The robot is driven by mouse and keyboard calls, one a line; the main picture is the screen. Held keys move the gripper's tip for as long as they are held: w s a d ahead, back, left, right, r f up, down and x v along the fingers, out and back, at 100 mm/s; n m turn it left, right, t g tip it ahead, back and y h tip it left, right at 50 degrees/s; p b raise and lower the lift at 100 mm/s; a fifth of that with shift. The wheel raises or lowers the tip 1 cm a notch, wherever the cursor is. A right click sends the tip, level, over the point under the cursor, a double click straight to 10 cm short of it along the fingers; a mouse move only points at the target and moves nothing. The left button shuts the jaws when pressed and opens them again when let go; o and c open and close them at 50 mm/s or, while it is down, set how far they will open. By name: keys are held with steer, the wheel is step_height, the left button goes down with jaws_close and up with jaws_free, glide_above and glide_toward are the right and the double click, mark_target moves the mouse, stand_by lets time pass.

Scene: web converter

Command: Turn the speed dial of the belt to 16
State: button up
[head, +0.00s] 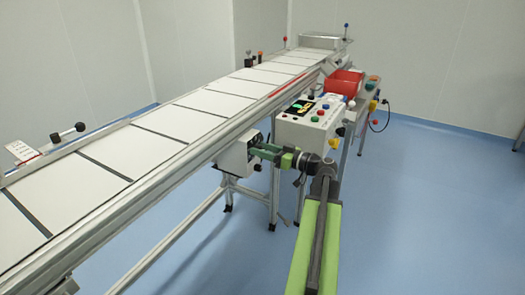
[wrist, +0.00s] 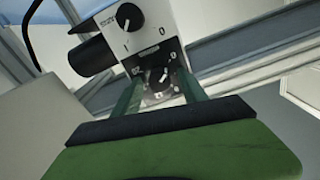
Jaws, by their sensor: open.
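The belt's control box (head: 236,158) is a pale box under the near side rail of the conveyor belt (head: 197,105). It also shows in the wrist view (wrist: 170,44), tilted. The speed dial (wrist: 158,77) is a dark round knob on the lower part of its face, with a scale around it too small to read. My gripper (head: 262,150) is at the box from the right. In the wrist view its green fingers (wrist: 160,88) are open, one on each side of the dial. I cannot tell whether they touch it. The dial is hidden in the head view.
A black rotary switch (wrist: 129,16) marked I and 0 sits above the dial. A dark cylinder (wrist: 91,56) sticks out of the box's side. A larger control panel (head: 308,122) and a red bin (head: 345,84) stand behind my gripper. The blue floor (head: 425,205) at right is clear.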

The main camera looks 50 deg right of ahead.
jaws_close()
